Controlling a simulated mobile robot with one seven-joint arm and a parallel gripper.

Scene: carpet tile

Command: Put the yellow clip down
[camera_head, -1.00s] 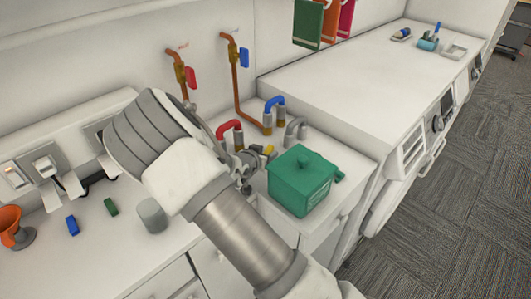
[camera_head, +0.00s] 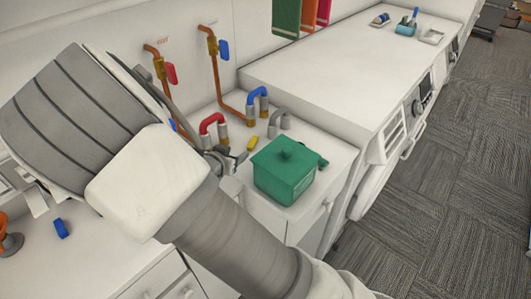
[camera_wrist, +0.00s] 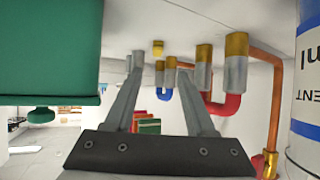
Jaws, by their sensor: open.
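The small yellow clip (camera_head: 252,143) lies on the white counter behind the green lidded pot (camera_head: 285,172). In the wrist view the clip (camera_wrist: 158,47) shows on the counter surface, beyond my fingertips and apart from them. My gripper (camera_head: 222,158) is to the left of the clip, low over the counter and partly hidden by my wrist. In the wrist view my gripper (camera_wrist: 154,66) has its two fingers spread, with nothing held between them.
The pot stands close beside my gripper. Red (camera_head: 212,124) and blue (camera_head: 258,97) pipe bends rise behind it. A white and blue labelled container (camera_wrist: 308,80) is close at the right of the wrist view. A blue clip (camera_head: 62,228) lies at lower left.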

